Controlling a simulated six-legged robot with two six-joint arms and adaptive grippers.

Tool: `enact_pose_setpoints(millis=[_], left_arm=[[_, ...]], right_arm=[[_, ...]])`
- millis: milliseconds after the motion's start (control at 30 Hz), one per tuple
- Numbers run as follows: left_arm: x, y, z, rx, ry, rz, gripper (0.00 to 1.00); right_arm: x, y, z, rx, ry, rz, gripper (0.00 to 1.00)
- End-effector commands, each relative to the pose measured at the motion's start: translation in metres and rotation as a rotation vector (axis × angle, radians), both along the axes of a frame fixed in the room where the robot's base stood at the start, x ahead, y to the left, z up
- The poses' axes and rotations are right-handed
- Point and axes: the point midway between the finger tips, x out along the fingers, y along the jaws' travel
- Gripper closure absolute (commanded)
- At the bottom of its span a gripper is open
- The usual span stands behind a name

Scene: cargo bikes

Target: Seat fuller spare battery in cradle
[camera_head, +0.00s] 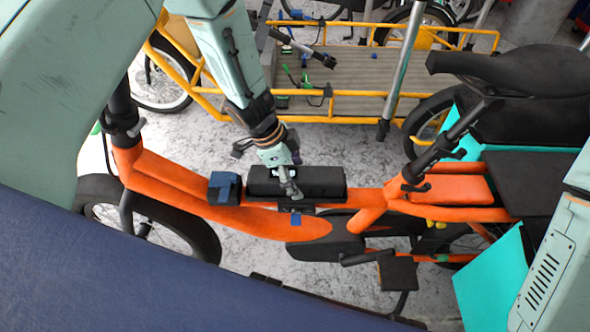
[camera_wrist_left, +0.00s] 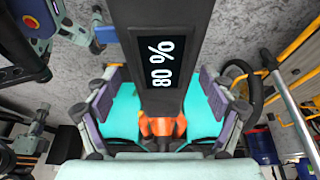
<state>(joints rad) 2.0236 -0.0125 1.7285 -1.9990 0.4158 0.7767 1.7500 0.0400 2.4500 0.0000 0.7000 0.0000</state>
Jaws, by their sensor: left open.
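A long black battery (camera_head: 325,183) lies along the top of the orange bike frame (camera_head: 265,222) in the head view. In the left wrist view the battery (camera_wrist_left: 160,100) shows a display reading 80 %. My left gripper (camera_head: 288,190) is over the middle of the battery, pointing down. In the wrist view its two fingers (camera_wrist_left: 160,112) are spread apart, one on each side of the battery; I cannot tell whether they touch it. The cradle is not clearly seen beneath the battery, so I cannot tell whether the battery is seated. My right gripper is out of view.
A blue-and-black block (camera_head: 224,188) sits on the frame just left of the battery. A yellow-railed cargo bed (camera_head: 350,80) stands behind. A black saddle (camera_head: 505,75) and turquoise panels (camera_head: 490,275) are to the right. A dark blue surface (camera_head: 150,285) fills the lower left.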

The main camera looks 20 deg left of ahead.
Motion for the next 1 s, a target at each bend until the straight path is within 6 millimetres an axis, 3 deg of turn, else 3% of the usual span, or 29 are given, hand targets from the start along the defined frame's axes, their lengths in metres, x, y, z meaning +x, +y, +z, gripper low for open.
enact_pose_setpoints(millis=[167, 600, 800, 1000], left_arm=[[0.001, 0.005, 0.015, -0.002, -0.004, 0.002, 0.17], [-0.007, 0.035, 0.091, -0.003, -0.007, 0.001, 0.17], [-0.009, 0.042, 0.108, -0.003, -0.006, 0.001, 0.17], [-0.010, 0.044, 0.113, -0.002, -0.003, 0.001, 0.17]], right_arm=[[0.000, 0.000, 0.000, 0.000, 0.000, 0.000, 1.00], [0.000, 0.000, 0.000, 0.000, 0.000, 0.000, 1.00], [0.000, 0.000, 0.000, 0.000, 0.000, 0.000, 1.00], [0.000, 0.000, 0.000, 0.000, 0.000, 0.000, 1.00]])
